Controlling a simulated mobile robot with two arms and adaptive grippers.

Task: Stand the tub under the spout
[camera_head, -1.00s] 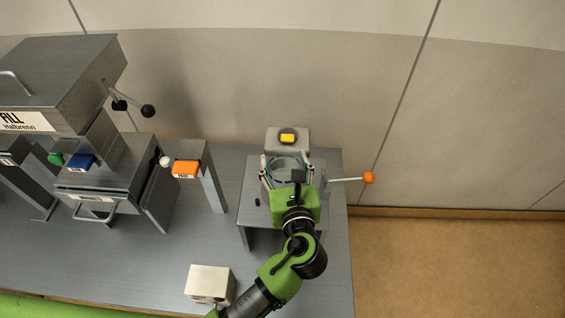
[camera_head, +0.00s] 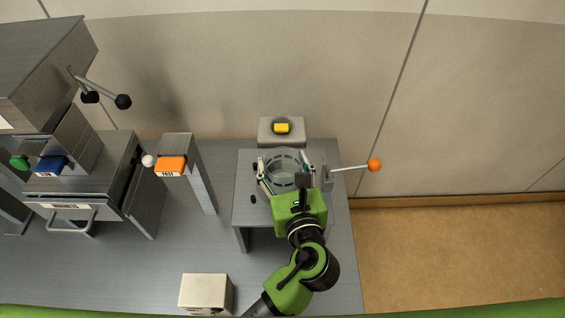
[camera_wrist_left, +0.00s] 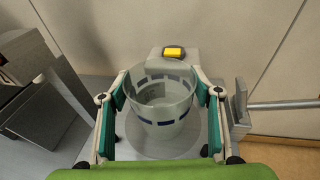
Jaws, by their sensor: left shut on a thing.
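The tub (camera_head: 286,166) is a clear cup with a band of dark marks. It also shows in the left wrist view (camera_wrist_left: 160,112), upright with its open top facing up. My left gripper (camera_head: 286,172) is shut on the tub, with one green-padded finger on each side of it in the left wrist view (camera_wrist_left: 160,92). The tub is over a grey metal stand (camera_head: 246,208); I cannot tell whether its base touches the stand. I cannot make out a spout. My right gripper is not in view.
Behind the stand is a grey box with a yellow button (camera_head: 282,128). A lever with an orange ball (camera_head: 374,165) juts out right. At left are a metal machine (camera_head: 88,185) and a post with an orange label (camera_head: 171,166). A cream box (camera_head: 205,293) sits at the front.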

